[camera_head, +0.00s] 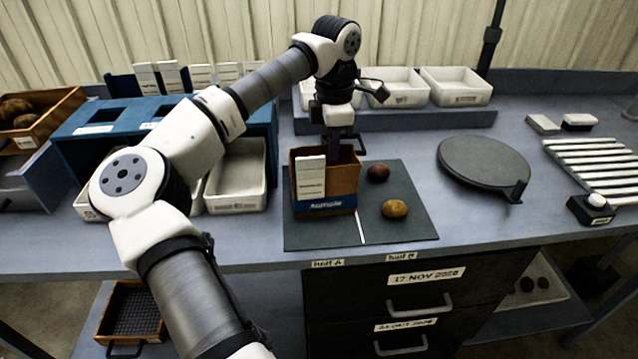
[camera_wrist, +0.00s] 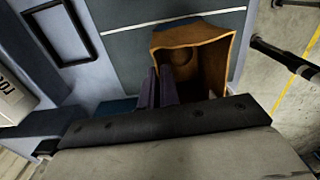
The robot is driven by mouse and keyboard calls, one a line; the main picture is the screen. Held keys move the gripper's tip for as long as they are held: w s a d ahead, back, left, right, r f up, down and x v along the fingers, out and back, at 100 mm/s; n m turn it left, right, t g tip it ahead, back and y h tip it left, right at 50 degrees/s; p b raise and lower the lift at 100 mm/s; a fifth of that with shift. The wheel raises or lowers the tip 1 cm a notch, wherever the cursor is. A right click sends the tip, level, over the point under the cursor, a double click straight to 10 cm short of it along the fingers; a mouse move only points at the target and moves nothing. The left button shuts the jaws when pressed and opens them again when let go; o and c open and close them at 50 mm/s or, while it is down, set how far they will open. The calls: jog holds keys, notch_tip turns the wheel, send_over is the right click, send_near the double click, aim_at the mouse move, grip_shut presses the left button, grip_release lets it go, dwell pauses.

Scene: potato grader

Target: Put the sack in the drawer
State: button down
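The sack (camera_head: 337,189) is a brown open-topped bag with a blue "Sample" band and a white label on its front. It stands upright on the dark mat (camera_head: 300,233), left of its white line. My gripper (camera_head: 338,146) points down at the sack's far rim. In the wrist view, the fingers (camera_wrist: 160,82) are close together at one wall of the sack (camera_wrist: 222,75), whose open mouth shows. Whether they grip the wall is unclear. The upper drawer (camera_head: 385,290), labelled 17 NOV 2026, and the lower drawer (camera_head: 350,338) below it look shut.
A dark red potato (camera_head: 378,173) and a yellowish potato (camera_head: 395,209) lie on the mat right of the sack. A round grey plate (camera_head: 484,165) and a white slatted rack (camera_head: 590,165) are further right. A blue stand (camera_head: 85,143) with white trays is left; white bins (camera_head: 455,88) stand behind.

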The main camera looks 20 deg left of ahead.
jog(key=shift+r, duration=0.15)
jog(key=shift+r+p, duration=2.7)
jog(key=shift+r, duration=0.7)
jog(key=shift+f, duration=0.1)
